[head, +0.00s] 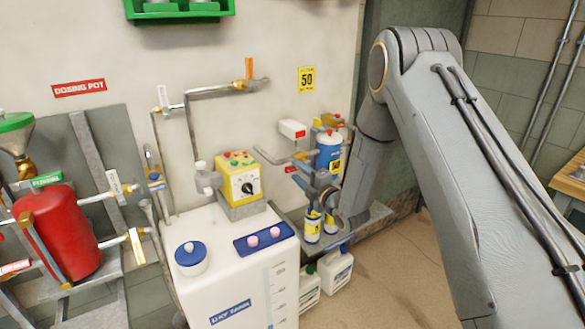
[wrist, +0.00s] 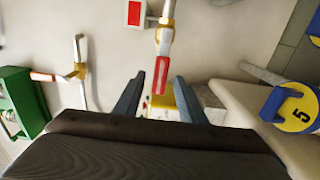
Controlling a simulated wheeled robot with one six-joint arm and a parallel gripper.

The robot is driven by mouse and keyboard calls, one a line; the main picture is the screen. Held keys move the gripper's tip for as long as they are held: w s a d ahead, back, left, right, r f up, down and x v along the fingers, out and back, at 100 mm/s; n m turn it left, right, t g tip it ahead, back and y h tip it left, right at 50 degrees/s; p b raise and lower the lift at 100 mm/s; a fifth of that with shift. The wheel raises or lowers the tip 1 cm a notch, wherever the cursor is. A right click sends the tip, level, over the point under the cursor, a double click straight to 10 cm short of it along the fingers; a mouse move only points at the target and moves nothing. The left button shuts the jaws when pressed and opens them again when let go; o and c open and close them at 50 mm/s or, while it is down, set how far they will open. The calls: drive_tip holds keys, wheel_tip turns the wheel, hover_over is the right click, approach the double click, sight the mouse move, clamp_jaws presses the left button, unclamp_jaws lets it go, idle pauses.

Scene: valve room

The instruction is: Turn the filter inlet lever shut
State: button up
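The red filter inlet lever (wrist: 161,75) shows near the middle of the wrist view, joined to a brass valve body (wrist: 165,35). It lies roughly in line with the pipe. In the head view a small red part (head: 290,169), likely the same lever, sits left of the blue filter housing (head: 329,150). My gripper (wrist: 156,82) is open, with one blue-grey finger on each side of the lever's free end. I see gaps on both sides and no contact. In the head view my gripper (head: 313,190) is small and partly hidden among the filter parts.
A white box with a red label (head: 292,129) is on the wall above the pipe. A white tank (head: 235,285) with a yellow pump (head: 240,178) stands to the left. Yellow-labelled bottles (head: 312,226) and white jugs (head: 335,269) are below.

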sight(294, 169)
drive_tip(key=shift+x, duration=1.75)
clamp_jaws()
